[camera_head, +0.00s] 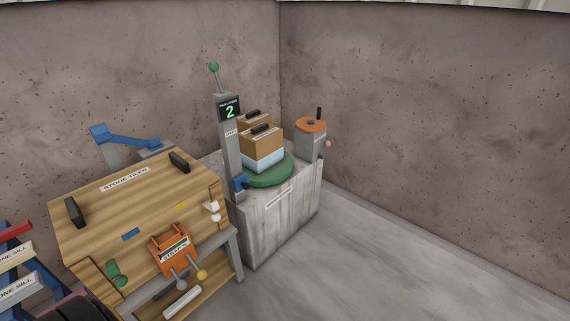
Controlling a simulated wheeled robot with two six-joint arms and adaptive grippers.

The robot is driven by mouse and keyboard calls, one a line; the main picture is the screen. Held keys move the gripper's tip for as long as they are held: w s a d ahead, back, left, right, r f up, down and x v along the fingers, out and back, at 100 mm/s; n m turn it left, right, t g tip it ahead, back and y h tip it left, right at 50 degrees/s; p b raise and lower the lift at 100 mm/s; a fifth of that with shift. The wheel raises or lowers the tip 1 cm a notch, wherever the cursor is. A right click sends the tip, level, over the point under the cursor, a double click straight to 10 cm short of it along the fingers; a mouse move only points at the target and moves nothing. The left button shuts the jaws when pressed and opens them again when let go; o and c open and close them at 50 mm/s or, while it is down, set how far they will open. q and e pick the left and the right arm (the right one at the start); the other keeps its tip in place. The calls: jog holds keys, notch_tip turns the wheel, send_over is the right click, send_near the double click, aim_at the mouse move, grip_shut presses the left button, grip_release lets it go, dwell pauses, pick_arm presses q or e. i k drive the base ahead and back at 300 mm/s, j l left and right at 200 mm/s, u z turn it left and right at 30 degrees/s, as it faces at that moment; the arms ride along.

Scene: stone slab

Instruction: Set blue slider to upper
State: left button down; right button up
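A blue slider-like piece (240,184) sits low on a grey upright post (229,150), near the top edge of the stone slab block. The post carries a dark display (230,110) showing a green 2, and a green ball knob (214,67) on a rod at its top. The small label on the post is too small to read surely. Neither of my grippers is in view.
A wooden table labelled STONE TILES (140,195) stands left, with an orange holder (172,252) at its front. The stone block (285,210) bears a green turntable (272,176) with stacked boxes (262,148) and an orange-topped drum (310,138). Floor at right is clear.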

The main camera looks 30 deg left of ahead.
aim_at(240, 183)
jog(key=i, duration=0.85)
